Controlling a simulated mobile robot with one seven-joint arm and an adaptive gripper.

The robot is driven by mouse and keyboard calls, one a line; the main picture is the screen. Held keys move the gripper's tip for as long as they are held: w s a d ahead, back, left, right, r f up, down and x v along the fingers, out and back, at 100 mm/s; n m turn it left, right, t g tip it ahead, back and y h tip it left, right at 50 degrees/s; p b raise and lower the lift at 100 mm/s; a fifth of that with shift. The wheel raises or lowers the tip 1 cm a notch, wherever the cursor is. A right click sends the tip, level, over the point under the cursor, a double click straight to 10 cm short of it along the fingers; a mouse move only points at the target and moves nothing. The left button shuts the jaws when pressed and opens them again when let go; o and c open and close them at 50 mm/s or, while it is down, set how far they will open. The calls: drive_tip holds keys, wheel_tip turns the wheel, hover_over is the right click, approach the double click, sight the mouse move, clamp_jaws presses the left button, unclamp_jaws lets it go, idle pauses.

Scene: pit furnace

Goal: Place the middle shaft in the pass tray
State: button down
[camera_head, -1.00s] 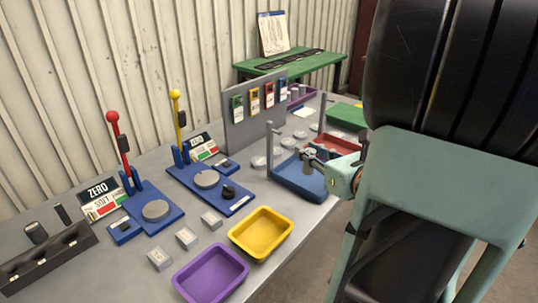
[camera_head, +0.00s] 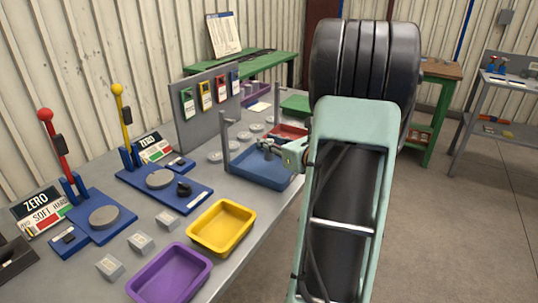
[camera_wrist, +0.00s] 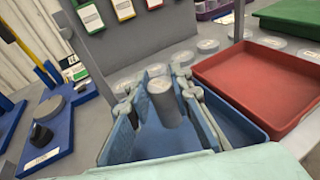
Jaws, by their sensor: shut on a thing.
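My gripper (camera_wrist: 160,88) is shut on a short grey cylinder, the shaft (camera_wrist: 162,104), whose round end faces the wrist camera. It holds the shaft over the blue tray (camera_wrist: 250,130); I cannot tell whether the shaft touches the tray. In the head view my gripper (camera_head: 268,149) is above the blue tray (camera_head: 262,181), and the shaft is too small to make out there. A red tray (camera_wrist: 262,78) lies to the right of the blue one, and a green tray (camera_wrist: 292,16) lies beyond it. No label shows which is the pass tray.
Grey posts (camera_head: 225,146) stand by the blue tray, with grey discs (camera_head: 243,136) behind. A panel with coloured tags (camera_head: 207,105) stands at the back. Yellow (camera_head: 222,228) and purple (camera_head: 170,275) trays and two lever gauges (camera_head: 160,180) occupy the near bench.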

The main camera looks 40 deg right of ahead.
sight(272, 153)
drive_tip(key=shift+w+d+f+b, duration=0.15)
drive_tip(key=shift+f+b, duration=0.8)
drive_tip(key=shift+f, duration=0.75)
drive_tip(key=shift+f, duration=0.1)
drive_tip(key=c, duration=1.7)
unclamp_jaws()
drive_tip(key=shift+c, duration=0.2)
drive_tip(key=s, duration=0.4)
drive_tip(key=s+r+p, duration=0.1)
drive_tip(key=s, duration=0.3)
drive_tip(key=s+r, duration=0.1)
drive_tip(key=s, duration=0.3)
drive_tip(key=shift+r+p, duration=0.25)
drive_tip(key=shift+p, duration=0.05)
drive_tip(key=shift+w, duration=0.1)
